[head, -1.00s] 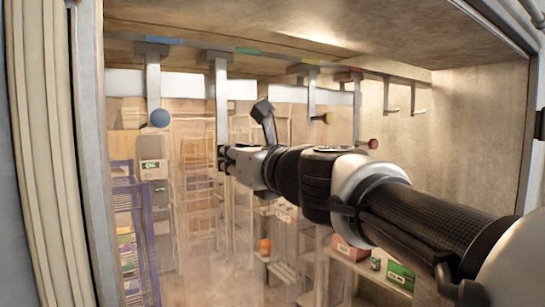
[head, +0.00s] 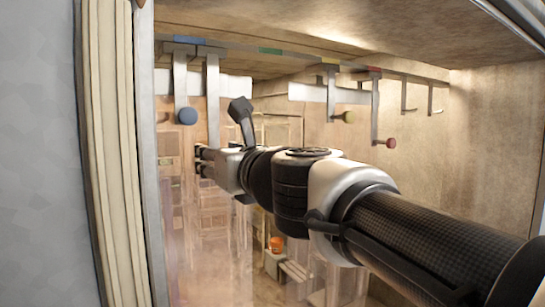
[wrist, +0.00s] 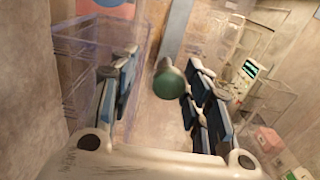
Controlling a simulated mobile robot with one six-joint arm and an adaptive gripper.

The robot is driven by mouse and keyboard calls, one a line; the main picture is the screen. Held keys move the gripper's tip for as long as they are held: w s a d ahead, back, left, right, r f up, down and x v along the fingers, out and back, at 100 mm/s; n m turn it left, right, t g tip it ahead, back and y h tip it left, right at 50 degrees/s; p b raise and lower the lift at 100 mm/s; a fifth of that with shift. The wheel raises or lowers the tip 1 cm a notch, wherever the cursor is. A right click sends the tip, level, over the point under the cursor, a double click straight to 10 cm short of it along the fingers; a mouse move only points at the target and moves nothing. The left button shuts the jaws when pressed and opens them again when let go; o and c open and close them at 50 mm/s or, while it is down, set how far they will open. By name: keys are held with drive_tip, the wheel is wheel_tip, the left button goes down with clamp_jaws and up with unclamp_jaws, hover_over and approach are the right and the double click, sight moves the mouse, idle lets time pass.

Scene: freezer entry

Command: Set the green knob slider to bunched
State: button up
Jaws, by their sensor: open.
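The green knob (wrist: 170,82) shows in the wrist view between the spread fingers of my gripper (wrist: 163,72), nearer the right finger. Its grey hanger bar (wrist: 175,30) rises above it. I cannot tell whether a finger touches it. In the head view my gripper (head: 202,161) is at the lower end of this slider's bar (head: 213,100), and hides the knob. The bar hangs just right of the blue knob's slider (head: 180,85). The green mark (head: 270,50) on the rail is farther right.
The blue knob (head: 187,116) hangs close on the left. A yellow-green knob (head: 347,117) and a red knob (head: 391,143) hang to the right. A gap separates the left white strip (head: 237,87) from the right one (head: 310,93). Cream curtain folds (head: 115,150) edge the doorway.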

drive_tip(key=shift+w+d, duration=0.1)
drive_tip(key=shift+d, duration=0.15)
drive_tip(key=v, duration=1.2)
